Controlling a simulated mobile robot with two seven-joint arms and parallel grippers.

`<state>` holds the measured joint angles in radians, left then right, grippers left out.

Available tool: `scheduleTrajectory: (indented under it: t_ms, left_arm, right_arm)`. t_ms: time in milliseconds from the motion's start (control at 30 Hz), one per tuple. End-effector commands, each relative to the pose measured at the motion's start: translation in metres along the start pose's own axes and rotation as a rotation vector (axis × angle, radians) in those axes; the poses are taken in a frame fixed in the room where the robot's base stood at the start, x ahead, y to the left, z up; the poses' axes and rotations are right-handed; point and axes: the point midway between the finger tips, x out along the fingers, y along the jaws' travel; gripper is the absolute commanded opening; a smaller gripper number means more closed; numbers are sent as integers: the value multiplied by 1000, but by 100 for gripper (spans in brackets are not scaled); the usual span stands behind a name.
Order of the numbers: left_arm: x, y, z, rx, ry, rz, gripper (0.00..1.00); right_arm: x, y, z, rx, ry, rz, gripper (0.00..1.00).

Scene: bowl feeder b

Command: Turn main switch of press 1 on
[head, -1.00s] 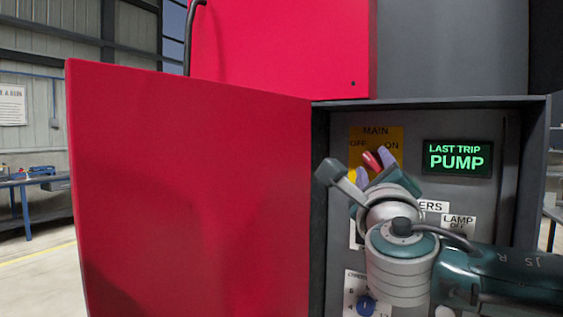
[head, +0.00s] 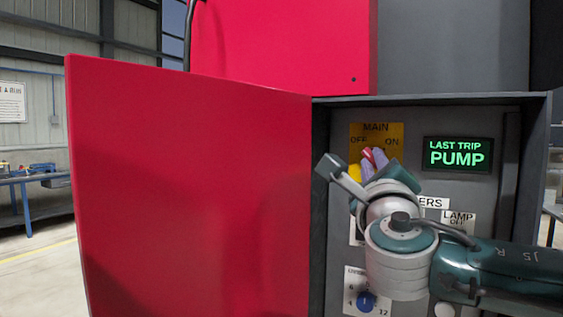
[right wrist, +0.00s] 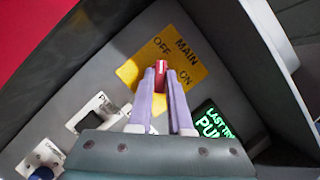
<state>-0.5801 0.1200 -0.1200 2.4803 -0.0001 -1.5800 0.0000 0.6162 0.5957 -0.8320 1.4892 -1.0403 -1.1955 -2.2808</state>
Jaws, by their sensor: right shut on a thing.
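The main switch has a red handle (head: 367,154) on a yellow plate (head: 397,133) marked MAIN, OFF and ON. In the head view the handle leans up and left, toward the OFF side. My right gripper (head: 372,160) is shut on the handle, with one lilac finger on each side. The right wrist view shows the red handle (right wrist: 161,74) between the fingertips of the gripper (right wrist: 162,80), and the yellow plate (right wrist: 133,72) behind them. My arm hides the lower part of the switch. My left gripper is not in view.
The switch sits inside a grey cabinet (head: 518,101) whose red door (head: 190,190) stands open to the left. A green display (head: 458,154) reads LAST TRIP PUMP. A blue knob (head: 366,302) and a lamp label (head: 458,219) are lower on the panel.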

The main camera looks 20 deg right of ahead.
Motion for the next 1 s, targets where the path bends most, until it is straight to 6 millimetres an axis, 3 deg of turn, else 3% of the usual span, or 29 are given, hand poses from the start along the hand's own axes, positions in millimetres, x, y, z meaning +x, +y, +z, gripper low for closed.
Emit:
scheduleTrajectory:
  t_ms: [467,1000]
  left_arm:
    - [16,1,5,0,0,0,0]
    - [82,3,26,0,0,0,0]
  right_arm:
    - [-1,4,-2,90,0,-36,0]
    - [-2,9,-2,528,-1,-217,0]
